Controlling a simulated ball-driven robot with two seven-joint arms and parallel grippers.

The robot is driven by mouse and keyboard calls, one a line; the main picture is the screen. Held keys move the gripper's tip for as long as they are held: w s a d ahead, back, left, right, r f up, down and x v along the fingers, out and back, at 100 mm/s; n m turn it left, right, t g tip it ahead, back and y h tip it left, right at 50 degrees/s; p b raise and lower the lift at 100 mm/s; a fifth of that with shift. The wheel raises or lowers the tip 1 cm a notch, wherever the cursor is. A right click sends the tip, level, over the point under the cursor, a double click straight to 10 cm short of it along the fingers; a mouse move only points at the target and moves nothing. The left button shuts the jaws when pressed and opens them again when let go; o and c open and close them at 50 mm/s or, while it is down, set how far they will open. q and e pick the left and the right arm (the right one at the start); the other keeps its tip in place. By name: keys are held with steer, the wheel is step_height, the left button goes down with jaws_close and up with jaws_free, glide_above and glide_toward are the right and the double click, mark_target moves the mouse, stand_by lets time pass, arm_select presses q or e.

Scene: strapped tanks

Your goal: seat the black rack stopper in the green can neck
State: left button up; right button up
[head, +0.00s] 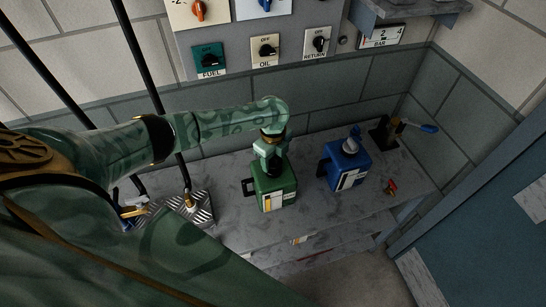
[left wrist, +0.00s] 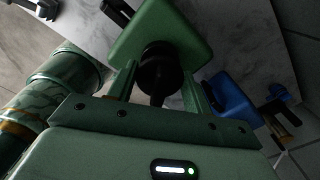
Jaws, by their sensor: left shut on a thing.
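The green can (head: 275,190) stands upright on the grey bench, with a dark handle on its left side. My left gripper (head: 268,163) reaches down over the top of this can. In the left wrist view its two fingers are shut on a black stopper (left wrist: 158,72). Behind the stopper the green can (left wrist: 185,28) fills the upper middle. The stopper covers the neck in this view, so I cannot tell whether it is in the neck or just above it. My right gripper is not in view.
A blue can (head: 346,168) stands just right of the green can and also shows in the left wrist view (left wrist: 232,98). A black rack (head: 381,134) with handled items is at the back right. A small red item (head: 391,188) lies near the bench's front edge. A wall panel with knobs is behind.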

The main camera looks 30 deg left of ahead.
arm_select(q)
steer(key=shift+p, duration=0.35)
stand_by(0.3)
steer(key=shift+f+b, duration=0.6)
steer(key=shift+f, duration=0.2)
steer(key=o, duration=1)
steer(key=shift+o, duration=0.2)
step_height(320, 180, up, 16)
steer(key=p, duration=0.4)
steer(key=shift+r, duration=0.15)
